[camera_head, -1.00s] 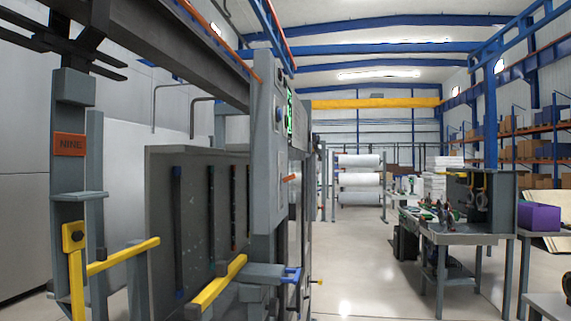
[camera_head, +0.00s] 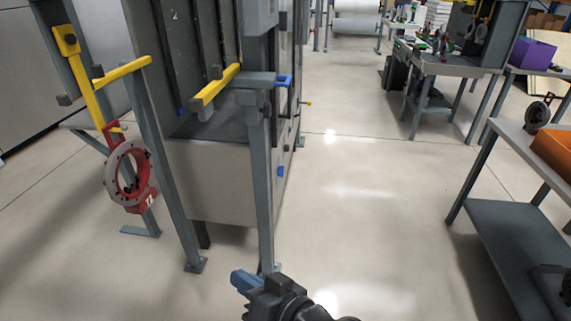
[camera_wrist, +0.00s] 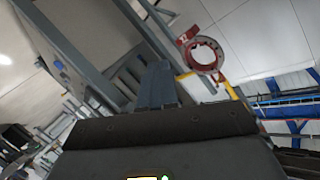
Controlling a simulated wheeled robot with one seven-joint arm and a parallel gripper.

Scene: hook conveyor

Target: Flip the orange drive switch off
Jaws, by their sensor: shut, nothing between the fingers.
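The orange drive switch cannot be made out in either current view. The upper part of the grey control post is cut off by the top edge of the head view; only its lower part (camera_head: 262,180) shows. My gripper (camera_head: 242,281) is at the bottom of the head view, low in front of the post and apart from it. Its blue-grey fingers are together and empty. They also show in the wrist view (camera_wrist: 158,84), pointing up the picture.
A red and grey ring (camera_head: 128,175) hangs at left. A grey table (camera_head: 535,140) stands at right. The floor between is clear.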

